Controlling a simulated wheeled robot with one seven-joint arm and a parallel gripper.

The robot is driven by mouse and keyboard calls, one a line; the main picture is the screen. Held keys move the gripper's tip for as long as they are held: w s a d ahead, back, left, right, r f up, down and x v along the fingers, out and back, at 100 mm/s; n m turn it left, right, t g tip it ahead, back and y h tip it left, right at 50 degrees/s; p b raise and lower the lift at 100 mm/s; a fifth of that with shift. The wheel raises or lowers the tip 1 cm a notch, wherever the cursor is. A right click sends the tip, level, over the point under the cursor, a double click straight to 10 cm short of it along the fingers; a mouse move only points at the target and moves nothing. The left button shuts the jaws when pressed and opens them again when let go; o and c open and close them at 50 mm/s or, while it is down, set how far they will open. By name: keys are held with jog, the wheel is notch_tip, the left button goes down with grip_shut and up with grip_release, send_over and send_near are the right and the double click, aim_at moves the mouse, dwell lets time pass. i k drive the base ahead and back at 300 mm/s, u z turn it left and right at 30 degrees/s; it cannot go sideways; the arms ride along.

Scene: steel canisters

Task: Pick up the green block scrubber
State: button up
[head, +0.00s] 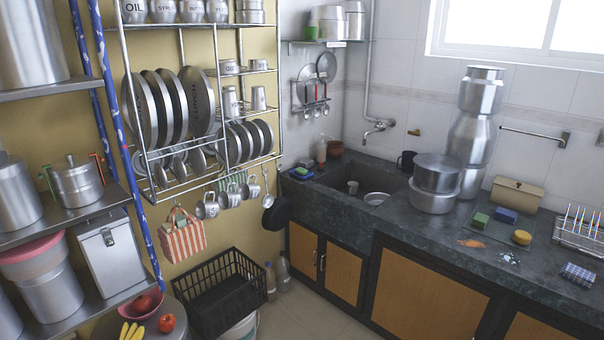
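A small green block (480,219), which looks like the green block scrubber, lies on a flat dark greenish mat or board (492,231) on the stone counter, right of the stacked steel pots. A blue block (506,215) lies close to its right. A yellow round sponge-like piece (522,237) lies to the front right. Another small greenish and blue item (301,172) lies on the left rim of the sink, too small to make out. My gripper is not in view.
The dark stone counter (450,234) carries steel pots (433,184), a tall canister stack (473,135), a tan box (516,194), a wire rack (578,236) and a checked cloth (577,273). A black crate (221,295) stands left; the floor (315,309) before the cabinets looks clear.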

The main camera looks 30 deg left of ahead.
aim_at(481, 221)
jog(key=u, duration=0.2)
jog(key=i, duration=0.5)
jog(key=u, duration=0.6)
jog(key=i, duration=1.15)
jog(key=z, duration=0.25)
jog(key=i, duration=1.15)
jog(key=z, duration=0.55)
